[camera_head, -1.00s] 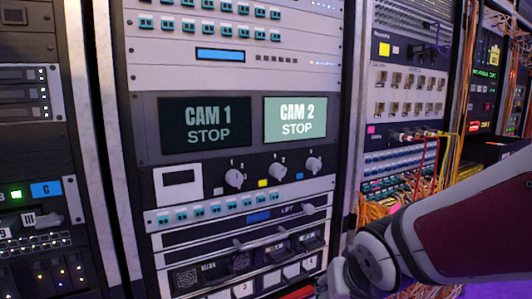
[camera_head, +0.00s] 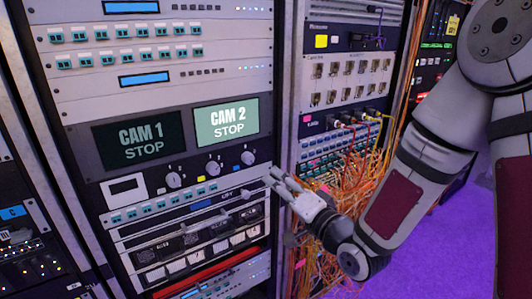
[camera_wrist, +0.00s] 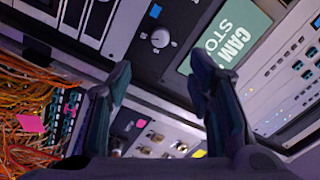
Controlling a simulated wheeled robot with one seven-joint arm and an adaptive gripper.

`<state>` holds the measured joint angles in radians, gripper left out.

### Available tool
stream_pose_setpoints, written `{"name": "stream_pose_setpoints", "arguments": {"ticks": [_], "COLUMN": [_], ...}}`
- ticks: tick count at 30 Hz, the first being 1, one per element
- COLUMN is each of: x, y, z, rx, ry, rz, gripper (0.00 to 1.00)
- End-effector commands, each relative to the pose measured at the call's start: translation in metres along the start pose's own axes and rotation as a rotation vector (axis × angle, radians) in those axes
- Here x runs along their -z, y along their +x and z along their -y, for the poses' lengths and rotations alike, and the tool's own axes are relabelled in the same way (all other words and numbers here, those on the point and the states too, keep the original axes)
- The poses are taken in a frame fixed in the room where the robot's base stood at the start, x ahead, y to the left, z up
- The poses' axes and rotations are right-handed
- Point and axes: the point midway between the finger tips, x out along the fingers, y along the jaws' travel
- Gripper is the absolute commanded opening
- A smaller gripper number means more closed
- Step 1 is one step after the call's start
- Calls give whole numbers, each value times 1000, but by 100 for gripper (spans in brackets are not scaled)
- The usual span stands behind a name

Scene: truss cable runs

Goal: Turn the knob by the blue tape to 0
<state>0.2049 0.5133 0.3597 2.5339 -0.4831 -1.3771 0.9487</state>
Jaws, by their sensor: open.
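The knob by the blue tape is the rightmost of three white knobs on the black panel under the screens, in the head view (camera_head: 248,157). In the wrist view this knob (camera_wrist: 160,38) shows upper centre, with the blue tape (camera_wrist: 155,11) beside it. Its pointer direction is too small to read. My gripper (camera_head: 272,178) is just right of and below the knob in the head view. In the wrist view my gripper (camera_wrist: 160,72) is open and empty, its fingers apart, with the knob seen beyond the gap and not touched.
The CAM 2 STOP screen (camera_head: 226,122) is lit above the knobs; the CAM 1 STOP screen (camera_head: 138,143) is dark. A middle knob (camera_head: 212,167) and a left knob (camera_head: 173,180) share the panel. Orange cables (camera_head: 335,195) hang from the right rack, behind my arm.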

Motion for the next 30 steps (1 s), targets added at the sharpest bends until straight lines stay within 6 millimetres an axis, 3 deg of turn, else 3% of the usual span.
{"name": "stream_pose_setpoints", "arguments": {"ticks": [20, 30], "x": [0, 0], "y": [30, 94], "z": [-2, 2], "rx": [8, 7], "ry": [-1, 3], "rz": [-3, -1], "gripper": [47, 47]}}
